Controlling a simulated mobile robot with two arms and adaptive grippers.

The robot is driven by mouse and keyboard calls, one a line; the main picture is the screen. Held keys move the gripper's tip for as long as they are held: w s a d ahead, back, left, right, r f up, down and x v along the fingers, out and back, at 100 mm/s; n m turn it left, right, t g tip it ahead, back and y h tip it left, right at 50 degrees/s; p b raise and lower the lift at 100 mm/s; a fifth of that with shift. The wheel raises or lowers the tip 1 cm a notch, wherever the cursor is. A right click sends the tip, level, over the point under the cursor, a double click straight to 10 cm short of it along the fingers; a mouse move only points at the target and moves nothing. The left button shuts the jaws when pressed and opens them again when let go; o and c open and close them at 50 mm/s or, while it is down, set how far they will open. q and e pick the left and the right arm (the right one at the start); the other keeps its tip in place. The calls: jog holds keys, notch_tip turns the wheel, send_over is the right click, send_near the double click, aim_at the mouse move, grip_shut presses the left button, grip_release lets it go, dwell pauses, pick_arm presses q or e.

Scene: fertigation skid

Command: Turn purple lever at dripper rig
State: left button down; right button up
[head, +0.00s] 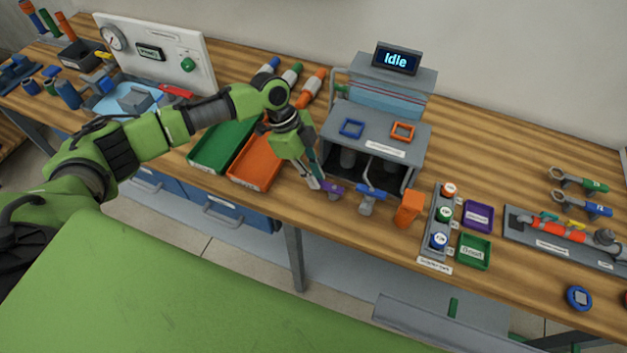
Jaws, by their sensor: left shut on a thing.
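The dripper rig (412,137) is a grey box with an "Idle" display (396,59) on top, standing mid-bench against the wall. The purple lever (334,191) is at the rig's front left, low by the bench's front edge. My left gripper (321,186) reaches down from the left with its fingers at the purple lever, shut on it. The fingers hide part of the lever, so its exact angle is hard to tell. A blue lever (371,193) and an orange lever (409,208) stand to its right. My right gripper is not in view.
A green tray (207,163) and an orange tray (243,180) lie left of the gripper. Blue and orange square frames (402,131) sit on the rig. A rack of small bottles (431,240) stands right of the orange lever. Bare bench shows behind this rack.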

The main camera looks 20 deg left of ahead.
pick_arm(q)
jog(key=shift+w+r, duration=0.1)
jog(key=c, duration=2)
grip_release()
jog(key=v, duration=1.2)
